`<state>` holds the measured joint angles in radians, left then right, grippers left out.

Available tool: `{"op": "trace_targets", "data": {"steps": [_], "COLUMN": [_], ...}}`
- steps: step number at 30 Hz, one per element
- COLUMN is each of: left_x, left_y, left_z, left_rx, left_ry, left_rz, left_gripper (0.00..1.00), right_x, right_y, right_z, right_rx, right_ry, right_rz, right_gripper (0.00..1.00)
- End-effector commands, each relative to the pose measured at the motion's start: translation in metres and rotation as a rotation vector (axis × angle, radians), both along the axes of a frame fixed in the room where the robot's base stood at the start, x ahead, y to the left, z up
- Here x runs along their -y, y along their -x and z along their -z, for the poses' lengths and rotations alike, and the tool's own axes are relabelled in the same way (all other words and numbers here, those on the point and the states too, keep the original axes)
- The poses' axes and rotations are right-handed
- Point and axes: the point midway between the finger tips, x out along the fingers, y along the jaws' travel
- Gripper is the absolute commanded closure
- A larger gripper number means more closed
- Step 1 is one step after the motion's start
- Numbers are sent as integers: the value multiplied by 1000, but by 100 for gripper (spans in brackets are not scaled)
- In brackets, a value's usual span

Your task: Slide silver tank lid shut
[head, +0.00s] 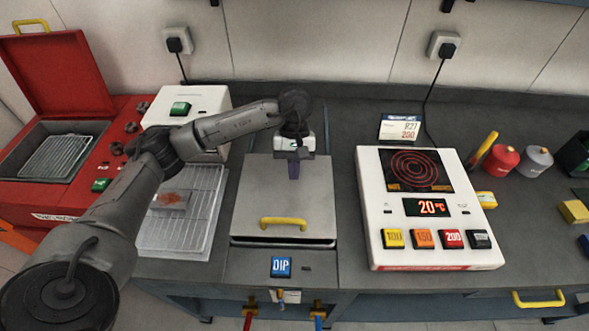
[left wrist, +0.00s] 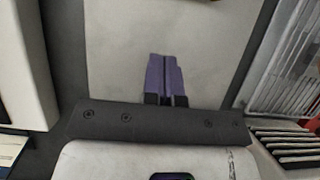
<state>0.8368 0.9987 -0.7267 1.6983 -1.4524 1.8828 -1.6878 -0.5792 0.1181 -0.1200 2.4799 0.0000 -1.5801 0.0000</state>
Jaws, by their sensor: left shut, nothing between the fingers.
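My left gripper (head: 293,170), with purple fingers, is shut and empty over the rear part of the lid, behind the handle. In the left wrist view its closed fingers (left wrist: 164,75) show against the pale lid (left wrist: 215,45). I cannot tell whether the fingertips touch the lid. My right gripper is not in view.
A wire rack tray (head: 205,220) with a small plate stands left of the tank, under my left arm. A red open-lidded box (head: 70,62) is farther left. A white hot plate (head: 375,215) reading 20 °C stands to the right, with a strip of bare counter between.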

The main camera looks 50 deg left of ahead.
Motion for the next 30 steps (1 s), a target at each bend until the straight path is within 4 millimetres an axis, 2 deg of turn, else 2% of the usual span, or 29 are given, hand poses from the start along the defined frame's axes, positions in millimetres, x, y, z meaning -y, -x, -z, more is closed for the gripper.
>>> {"op": "trace_targets", "data": {"steps": [3, 11, 18, 30], "left_x": [8, 23, 43, 51], "left_y": [8, 22, 40, 47], "left_z": [23, 64, 55, 53], "left_rx": [-3, -3, 0, 0], "left_ry": [0, 0, -1, -1], "left_rz": [1, 1, 1, -2], "left_gripper": [100, 100, 100, 100], "right_x": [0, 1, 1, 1], "right_y": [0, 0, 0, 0], "right_z": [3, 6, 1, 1], "right_rx": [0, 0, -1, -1], "right_ry": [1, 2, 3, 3], "right_rz": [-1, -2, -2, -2], "right_gripper": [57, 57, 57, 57]}}
